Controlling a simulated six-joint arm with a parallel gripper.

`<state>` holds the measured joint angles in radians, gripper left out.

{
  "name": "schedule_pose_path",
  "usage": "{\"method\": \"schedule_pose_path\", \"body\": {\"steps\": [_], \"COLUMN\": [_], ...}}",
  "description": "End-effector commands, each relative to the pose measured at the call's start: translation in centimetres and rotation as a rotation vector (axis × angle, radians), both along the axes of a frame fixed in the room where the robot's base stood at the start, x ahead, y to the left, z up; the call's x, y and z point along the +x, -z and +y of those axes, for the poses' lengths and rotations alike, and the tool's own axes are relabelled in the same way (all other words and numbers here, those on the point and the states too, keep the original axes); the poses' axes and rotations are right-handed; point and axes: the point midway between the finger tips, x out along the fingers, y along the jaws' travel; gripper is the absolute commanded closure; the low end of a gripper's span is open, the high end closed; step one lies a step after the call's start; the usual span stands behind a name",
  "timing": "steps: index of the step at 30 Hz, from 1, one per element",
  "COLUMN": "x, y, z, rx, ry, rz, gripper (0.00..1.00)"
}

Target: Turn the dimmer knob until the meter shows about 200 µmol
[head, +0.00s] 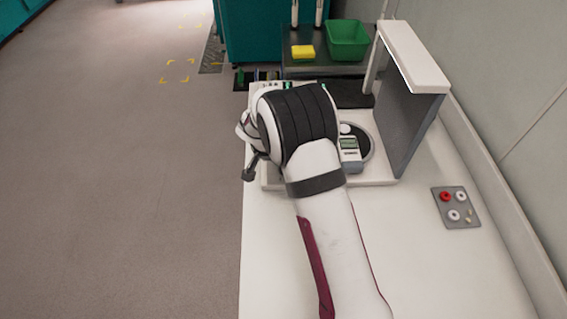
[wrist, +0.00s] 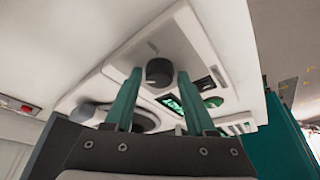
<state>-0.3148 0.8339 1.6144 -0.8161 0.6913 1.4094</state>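A round black dimmer knob (wrist: 160,72) sits on a white panel (wrist: 205,62) in the wrist view. My gripper (wrist: 160,74) is open, with its two teal fingers on either side of the knob in the picture and a gap at each side. I cannot tell how deep the fingertips reach along the knob. In the head view my wrist hides the knob and the fingers. A handheld meter (head: 349,150) with a small greenish display stands by a dark round disc, just right of my wrist. Its reading is too small to tell.
A lit green display (wrist: 172,103) and a green button (wrist: 213,101) are beside the knob. A white lamp hood (head: 415,55) with a grey side wall stands right of the meter. A plate with red and white parts (head: 463,218) lies on the right. The bench front (head: 430,280) is clear.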

Motion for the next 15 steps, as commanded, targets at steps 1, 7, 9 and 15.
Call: {"method": "schedule_pose_path", "body": {"steps": [1, 7, 9, 15], "x": [0.0, 0.1, 0.1, -0.3], "y": [0.0, -0.1, -0.1, -1.7], "z": [0.0, -0.1, -0.1, 0.4], "rx": [-0.001, 0.000, -0.001, 0.001], "ry": [0.000, 0.001, 0.001, 0.001], "rz": [-0.001, -0.001, -0.002, -0.005], "gripper": [0.33, 0.27, 0.27, 0.27]}}
